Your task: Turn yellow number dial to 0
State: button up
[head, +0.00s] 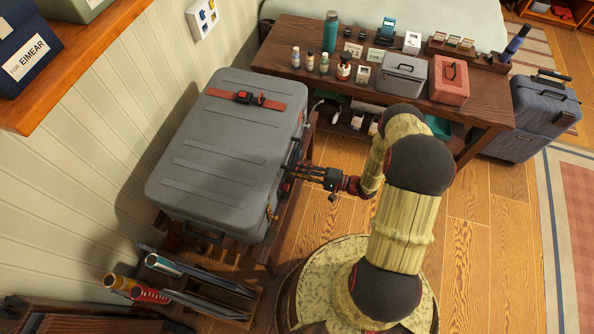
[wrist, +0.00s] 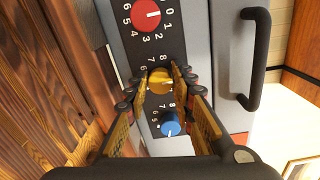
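The yellow dial (wrist: 160,81) is on a dark panel on the grey case's side, in the middle of the wrist view. The two fingertips of my gripper (wrist: 161,76) close in on either side of it, with no clear gap. Some of its printed digits are hidden by the fingers, and its pointer is too small to read surely. The red dial (wrist: 146,15) is above it and the blue dial (wrist: 170,124) below it, showing between my fingers. In the head view my gripper (head: 290,171) is at the right side of the grey case (head: 215,150); the dials are hidden there.
A black handle (wrist: 254,60) stands out from the case to the right of the dials. A dark table (head: 290,85) with bottles and boxes is behind. A small rack (head: 205,290) is in front of the case. Wooden floor is clear right of my arm.

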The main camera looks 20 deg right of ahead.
jog(key=o, duration=0.4)
jog(key=v, duration=1.2)
dwell(0.6)
